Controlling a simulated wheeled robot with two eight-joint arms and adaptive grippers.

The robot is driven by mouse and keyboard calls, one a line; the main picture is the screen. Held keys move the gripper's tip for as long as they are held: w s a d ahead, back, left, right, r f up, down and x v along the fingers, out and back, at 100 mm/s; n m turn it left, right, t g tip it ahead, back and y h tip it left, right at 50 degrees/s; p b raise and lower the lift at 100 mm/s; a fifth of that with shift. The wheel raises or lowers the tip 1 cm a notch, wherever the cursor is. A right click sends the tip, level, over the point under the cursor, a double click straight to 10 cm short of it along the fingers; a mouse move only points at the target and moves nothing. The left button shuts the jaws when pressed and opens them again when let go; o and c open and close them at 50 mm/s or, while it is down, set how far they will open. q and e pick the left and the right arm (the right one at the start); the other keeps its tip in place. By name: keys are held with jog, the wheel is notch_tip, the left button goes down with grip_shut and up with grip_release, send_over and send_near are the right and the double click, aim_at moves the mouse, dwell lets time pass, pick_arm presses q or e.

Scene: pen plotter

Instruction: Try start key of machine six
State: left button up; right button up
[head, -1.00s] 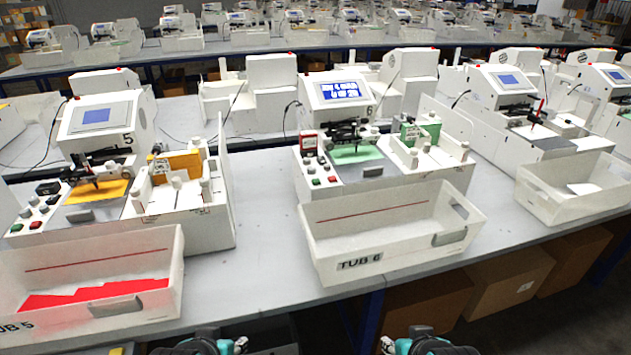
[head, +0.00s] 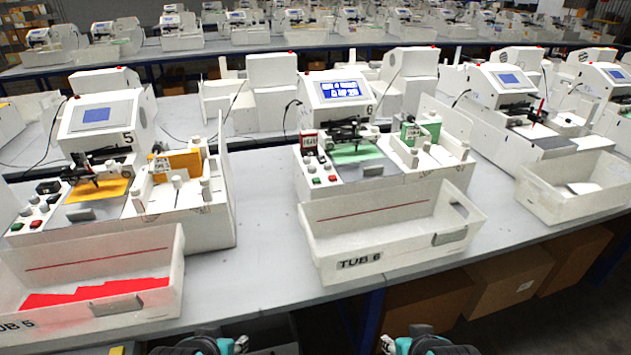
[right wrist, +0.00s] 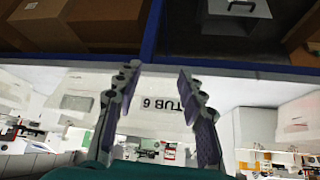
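Machine six (head: 338,119) stands at the middle of the bench in the head view, marked 6, with its screen (head: 340,90) lit blue and white. The screen text is too blurred to read. A green key (head: 317,181) and a red key (head: 332,178) sit on its front left panel, above the tub. A light green sheet (head: 356,154) lies under its pen carriage. My left gripper (head: 240,345) is at the bottom edge, mostly cut off. My right gripper (head: 388,344) is also low, in front of the bench; the right wrist view shows its fingers (right wrist: 158,78) apart and empty.
An empty white tub marked TUB 6 (head: 345,264) stands in front of machine six. Machine five (head: 105,118) and its tub with red sheets (head: 100,262) are on the left. Another machine (head: 505,95) is on the right. Bare bench (head: 262,220) lies between the stations.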

grip_shut()
dwell(1.3)
